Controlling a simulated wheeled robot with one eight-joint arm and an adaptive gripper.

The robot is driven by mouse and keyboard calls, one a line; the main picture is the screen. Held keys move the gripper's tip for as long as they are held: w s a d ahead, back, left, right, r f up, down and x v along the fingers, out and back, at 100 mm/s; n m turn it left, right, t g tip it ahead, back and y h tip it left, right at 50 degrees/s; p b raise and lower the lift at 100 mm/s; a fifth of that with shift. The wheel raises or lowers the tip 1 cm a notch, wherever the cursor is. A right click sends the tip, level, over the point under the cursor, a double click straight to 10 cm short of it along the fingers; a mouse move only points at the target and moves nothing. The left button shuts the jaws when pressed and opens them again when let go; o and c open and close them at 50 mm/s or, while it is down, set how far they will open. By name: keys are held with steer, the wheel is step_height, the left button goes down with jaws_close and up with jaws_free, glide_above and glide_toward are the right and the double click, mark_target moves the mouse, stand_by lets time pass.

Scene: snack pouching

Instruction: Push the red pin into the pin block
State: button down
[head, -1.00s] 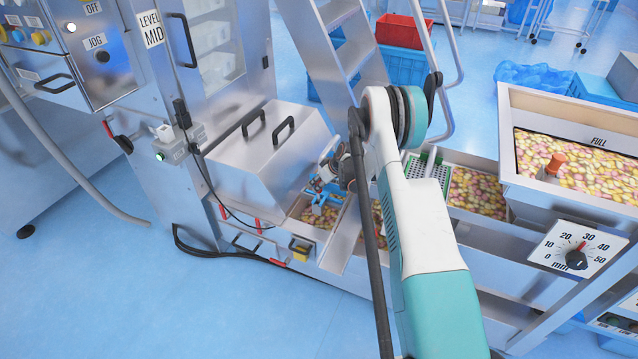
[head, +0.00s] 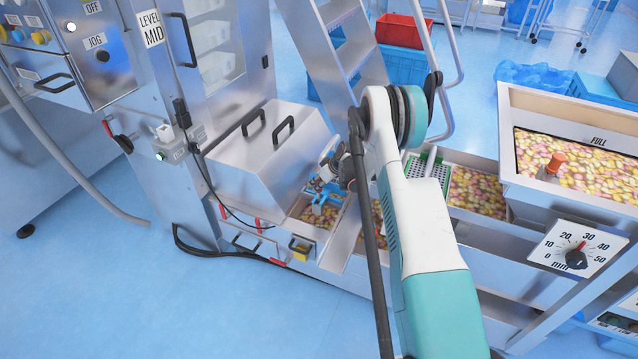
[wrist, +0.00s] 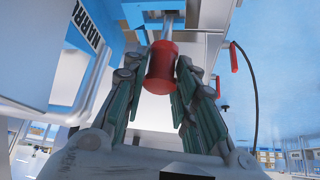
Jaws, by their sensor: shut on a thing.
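The red pin (wrist: 161,62) shows in the wrist view as a red, rounded grip on a bright metal shaft (wrist: 173,20). My gripper (wrist: 162,72) has its dark green-grey fingers on either side of the red grip and is shut on it. The shaft runs up to a pale blue part at the top edge; I cannot tell whether this is the pin block or how deep the shaft sits. In the head view, my wrist (head: 331,164) is beside the steel hood, and the red pin is hidden there.
A second red handle (wrist: 234,57) with a dark cable hangs to the right in the wrist view. The steel hood (head: 262,165) stands left of my wrist. A trough of colourful snacks (head: 476,193) and a steel ladder (head: 345,50) are close to my arm.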

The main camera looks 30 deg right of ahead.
mark_target(321, 190)
steer(key=shift+f, duration=2.7)
steer(key=c, duration=1.2)
jaws_free()
step_height(321, 190, up, 10)
steer(key=shift+f, duration=0.1)
